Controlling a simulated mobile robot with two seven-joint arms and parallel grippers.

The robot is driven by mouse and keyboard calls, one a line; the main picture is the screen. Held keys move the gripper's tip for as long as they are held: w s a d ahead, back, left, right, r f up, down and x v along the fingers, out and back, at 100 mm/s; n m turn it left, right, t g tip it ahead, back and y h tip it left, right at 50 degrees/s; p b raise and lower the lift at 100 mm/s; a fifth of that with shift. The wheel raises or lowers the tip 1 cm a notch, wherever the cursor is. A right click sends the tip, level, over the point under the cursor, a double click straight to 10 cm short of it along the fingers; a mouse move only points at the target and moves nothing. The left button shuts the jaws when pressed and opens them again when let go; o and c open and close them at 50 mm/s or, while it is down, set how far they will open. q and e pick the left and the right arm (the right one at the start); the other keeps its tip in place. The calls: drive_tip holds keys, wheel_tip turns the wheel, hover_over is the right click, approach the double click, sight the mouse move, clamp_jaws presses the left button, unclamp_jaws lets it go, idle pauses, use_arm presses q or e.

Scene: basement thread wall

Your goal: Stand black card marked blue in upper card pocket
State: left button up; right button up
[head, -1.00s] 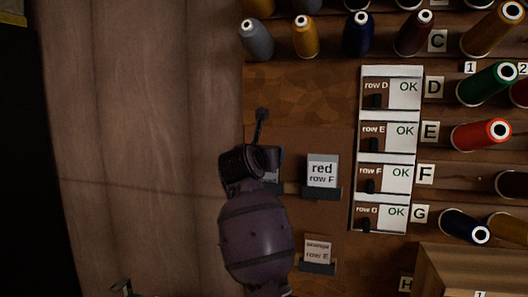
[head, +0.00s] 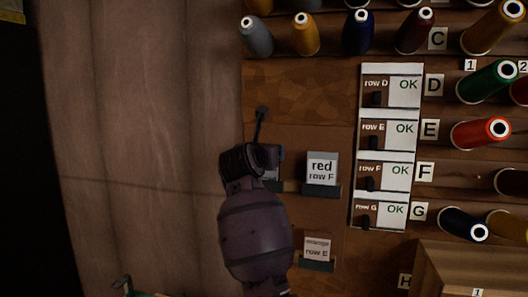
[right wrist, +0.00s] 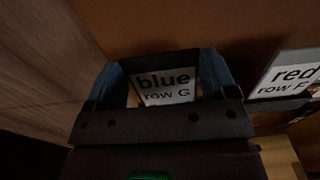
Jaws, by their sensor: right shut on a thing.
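The black card marked "blue row G" (right wrist: 167,84) is upright between the two blue fingers of my right gripper (right wrist: 166,78) in the right wrist view. The gripper is shut on it, and the gripper body hides the card's lower edge. In the head view, my right gripper (head: 266,160) is at the board, left of the red card. A dark pocket ledge (head: 273,186) shows partly behind it, level with the red card's pocket. I cannot tell whether the card touches or sits in this pocket.
A red "row F" card (head: 321,168) stands in a pocket (head: 321,190) just to the right. A "row E" card (head: 317,247) stands in a lower pocket (head: 317,265). A panel of OK labels (head: 391,146) and thread spools (head: 481,133) are farther right.

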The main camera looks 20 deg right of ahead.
drive_tip(key=shift+f, duration=0.25)
drive_tip(key=o, duration=0.6)
drive_tip(key=shift+r, duration=0.1)
